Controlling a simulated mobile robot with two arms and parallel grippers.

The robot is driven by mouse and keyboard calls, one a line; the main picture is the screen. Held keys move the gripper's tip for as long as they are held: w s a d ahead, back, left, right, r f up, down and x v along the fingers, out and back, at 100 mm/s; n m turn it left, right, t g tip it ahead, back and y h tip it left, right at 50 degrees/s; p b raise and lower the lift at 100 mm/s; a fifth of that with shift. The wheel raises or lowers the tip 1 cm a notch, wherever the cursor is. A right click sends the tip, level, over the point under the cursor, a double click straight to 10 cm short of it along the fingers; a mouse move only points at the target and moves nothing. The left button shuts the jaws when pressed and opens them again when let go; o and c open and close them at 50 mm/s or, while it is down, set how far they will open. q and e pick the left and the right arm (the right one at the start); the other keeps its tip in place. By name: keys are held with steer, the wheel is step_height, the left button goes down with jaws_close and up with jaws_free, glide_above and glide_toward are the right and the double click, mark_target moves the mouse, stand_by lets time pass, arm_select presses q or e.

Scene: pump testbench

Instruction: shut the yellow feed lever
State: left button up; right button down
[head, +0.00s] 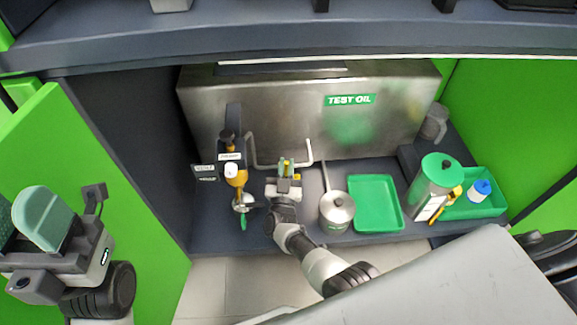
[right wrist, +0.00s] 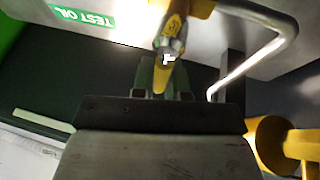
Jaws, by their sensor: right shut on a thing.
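The yellow feed lever (right wrist: 160,78) shows in the right wrist view. It hangs from a yellow valve body (right wrist: 175,24) with a metal stem, and its end lies between my green fingertips. My right gripper (head: 286,168) reaches to the front of the steel test oil tank (head: 225,105) and is shut on the lever. It also shows in the right wrist view (right wrist: 164,82). In the head view the gripper hides most of the lever. My left gripper (head: 38,220) is at the far left, away from the bench; its finger gap is unclear.
Left of my right gripper stands another yellow fitting (head: 237,178) with a gauge. A metal pot (head: 337,211), an empty green tray (head: 375,203) and a green canister (head: 433,183) stand to the right. Bent pipes flank the gripper. A shelf (head: 290,35) overhangs the bay.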

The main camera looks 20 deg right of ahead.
stand_by(0.4)
steer(key=c, duration=1.2)
jaws_free()
steer(key=shift+o, duration=0.2)
